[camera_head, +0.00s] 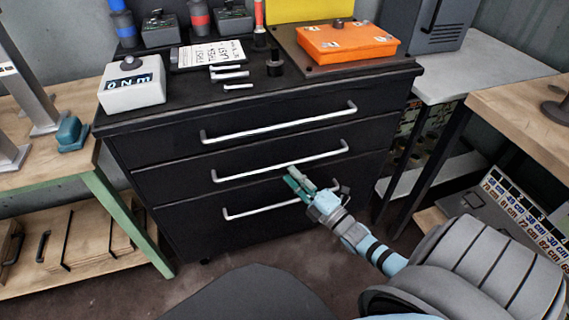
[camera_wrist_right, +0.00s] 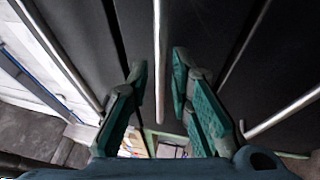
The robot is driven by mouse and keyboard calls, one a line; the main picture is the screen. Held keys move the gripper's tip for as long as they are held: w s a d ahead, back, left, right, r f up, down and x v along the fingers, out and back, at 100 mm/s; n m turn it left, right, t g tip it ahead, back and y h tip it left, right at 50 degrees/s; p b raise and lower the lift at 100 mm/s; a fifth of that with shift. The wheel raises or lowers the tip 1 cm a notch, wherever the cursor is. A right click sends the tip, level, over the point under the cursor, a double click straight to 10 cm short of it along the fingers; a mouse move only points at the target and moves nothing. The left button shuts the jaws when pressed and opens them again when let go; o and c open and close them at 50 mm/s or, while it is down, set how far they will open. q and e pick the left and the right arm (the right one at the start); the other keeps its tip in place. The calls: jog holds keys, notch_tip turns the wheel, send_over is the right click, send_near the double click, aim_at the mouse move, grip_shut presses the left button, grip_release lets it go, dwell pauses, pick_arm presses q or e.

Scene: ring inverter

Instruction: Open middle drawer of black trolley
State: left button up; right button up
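The black trolley (camera_head: 180,140) stands in the middle of the head view with three drawers, all looking shut. The middle drawer (camera_head: 190,178) has a long silver bar handle (camera_head: 240,175). My right gripper (camera_head: 298,180) is in front of the trolley, its tips at the right part of this handle in the head view. In the right wrist view my gripper (camera_wrist_right: 160,72) is open, with a finger on each side of a silver bar handle (camera_wrist_right: 159,40). The fingers look apart from the bar. My left gripper is not in view.
The top handle (camera_head: 280,125) and bottom handle (camera_head: 262,211) lie above and below. On the trolley top are a white box (camera_head: 132,92), an orange box (camera_head: 345,43) and small tools. A green-framed bench (camera_head: 125,215) stands left and a wooden table (camera_head: 520,105) right.

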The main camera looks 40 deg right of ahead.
aim_at(284, 164)
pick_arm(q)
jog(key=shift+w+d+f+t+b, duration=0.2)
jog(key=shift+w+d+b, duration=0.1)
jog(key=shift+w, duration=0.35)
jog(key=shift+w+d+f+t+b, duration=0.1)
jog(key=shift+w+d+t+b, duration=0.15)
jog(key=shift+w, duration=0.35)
pick_arm(e)
jog(key=x, duration=0.5)
jog(key=shift+f, duration=0.1)
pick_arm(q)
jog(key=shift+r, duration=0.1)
pick_arm(e)
grip_shut()
